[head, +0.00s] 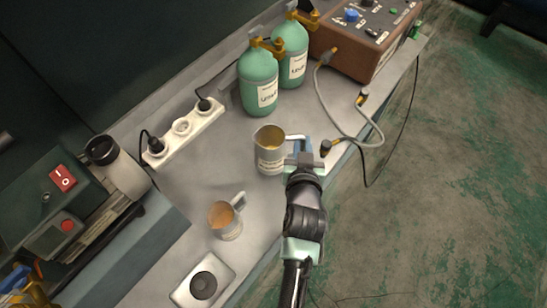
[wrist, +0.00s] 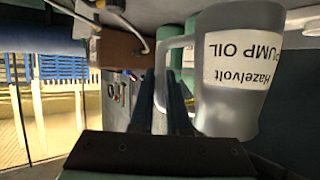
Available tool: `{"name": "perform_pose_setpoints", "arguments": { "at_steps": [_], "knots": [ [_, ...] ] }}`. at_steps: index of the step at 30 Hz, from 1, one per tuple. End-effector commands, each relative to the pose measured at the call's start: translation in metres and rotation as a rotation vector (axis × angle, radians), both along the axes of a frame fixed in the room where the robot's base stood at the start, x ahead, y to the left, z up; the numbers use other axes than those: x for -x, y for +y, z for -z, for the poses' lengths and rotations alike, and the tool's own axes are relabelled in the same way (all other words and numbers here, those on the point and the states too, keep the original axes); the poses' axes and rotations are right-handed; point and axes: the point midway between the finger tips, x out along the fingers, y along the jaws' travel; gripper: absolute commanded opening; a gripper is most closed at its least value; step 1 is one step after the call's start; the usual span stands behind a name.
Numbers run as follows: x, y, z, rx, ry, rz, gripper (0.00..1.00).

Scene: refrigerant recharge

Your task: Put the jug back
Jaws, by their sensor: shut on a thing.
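The jug (head: 268,158) is a translucent grey vessel with amber oil inside and a handle on its right side, standing upright over the bench in the head view. In the wrist view the jug (wrist: 232,105) appears upside down, with a white label reading "Hazelvolt PUMP OIL". My gripper (head: 302,150) is at the jug's right side, shut on its handle. In the wrist view my gripper's fingers (wrist: 165,95) close around the handle (wrist: 173,42). I cannot tell whether the jug's base touches the bench.
A smaller cup (head: 224,221) with orange-brown contents stands nearer on the bench (head: 185,188). Two green cylinders (head: 258,82) and a brown control box (head: 365,38) stand behind. A power strip (head: 184,130) lies left; a metal plate with a dark disc (head: 203,284) lies front. A grey hose (head: 345,133) curls right.

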Motion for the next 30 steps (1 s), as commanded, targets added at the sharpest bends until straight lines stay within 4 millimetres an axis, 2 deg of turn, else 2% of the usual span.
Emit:
{"name": "perform_pose_setpoints", "arguments": {
  "at_steps": [2,9,16,21,24,30],
  "knots": [
    [0.000,0.000,0.003,-0.001,-0.001,0.000,0.00],
    [0.000,0.000,0.045,-0.001,0.001,-0.001,0.00],
    [-0.001,0.000,0.068,-0.001,-0.003,0.000,0.00],
    [0.000,0.000,0.093,-0.002,-0.002,0.001,0.00],
    [0.000,0.000,0.100,-0.002,-0.002,0.001,0.00],
    [0.000,0.000,0.099,0.001,-0.004,0.001,0.00]
  ]
}}
